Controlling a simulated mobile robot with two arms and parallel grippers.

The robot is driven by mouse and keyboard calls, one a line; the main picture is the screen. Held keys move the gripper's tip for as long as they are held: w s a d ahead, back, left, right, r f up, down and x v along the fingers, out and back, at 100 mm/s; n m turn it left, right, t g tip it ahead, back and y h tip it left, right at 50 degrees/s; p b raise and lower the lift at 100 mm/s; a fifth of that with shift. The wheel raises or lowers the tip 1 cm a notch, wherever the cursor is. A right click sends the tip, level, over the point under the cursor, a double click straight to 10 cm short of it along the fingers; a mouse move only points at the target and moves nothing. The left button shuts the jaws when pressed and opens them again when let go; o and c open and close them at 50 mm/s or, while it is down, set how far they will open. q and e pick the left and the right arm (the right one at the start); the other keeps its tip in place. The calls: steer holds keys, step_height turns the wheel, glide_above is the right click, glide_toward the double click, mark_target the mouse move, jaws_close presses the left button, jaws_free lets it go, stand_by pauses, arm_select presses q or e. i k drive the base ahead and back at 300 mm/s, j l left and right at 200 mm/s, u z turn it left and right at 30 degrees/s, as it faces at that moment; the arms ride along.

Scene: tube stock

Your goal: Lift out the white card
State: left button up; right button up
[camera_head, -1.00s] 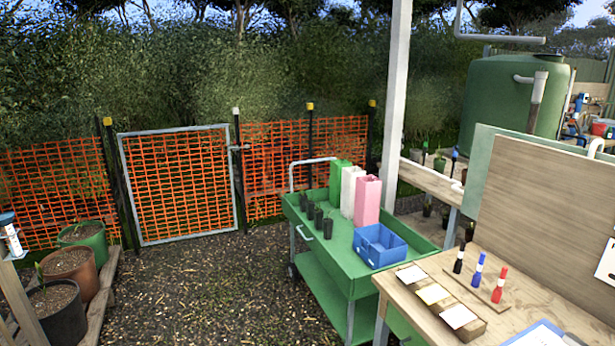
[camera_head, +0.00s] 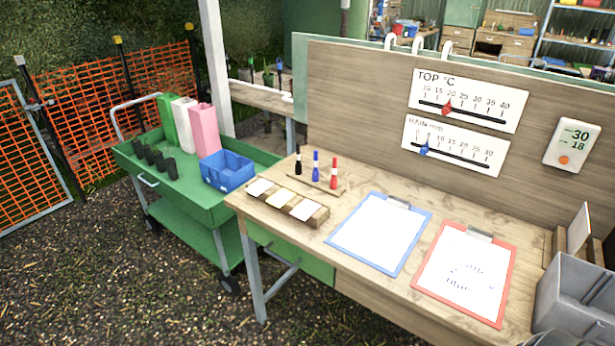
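A white card (camera_head: 578,228) stands upright in a wooden holder (camera_head: 556,243) at the right end of the bench, close to the picture's right edge. Its lower part is hidden by the holder. Other pale cards lie in a wooden block at the bench's left end: a white one (camera_head: 259,187), a cream one (camera_head: 281,197) and another white one (camera_head: 305,209). I cannot tell from the picture which card the task means. Neither of my grippers is in view.
The wooden bench (camera_head: 375,290) holds a blue clipboard (camera_head: 379,232), a red clipboard (camera_head: 464,270) and black, blue and red markers in a stand (camera_head: 316,182). A grey bin (camera_head: 572,295) is at the lower right. A green cart (camera_head: 190,192) stands left of the bench.

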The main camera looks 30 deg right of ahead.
mark_target(259, 186)
steer(key=z, duration=0.65)
steer(key=i+j+z, duration=0.45)
steer(key=j+z, duration=0.25)
steer(key=j, duration=0.15)
steer(key=i+j+z, duration=0.25)
steer(key=k+j, duration=0.05)
steer(key=k, duration=0.05)
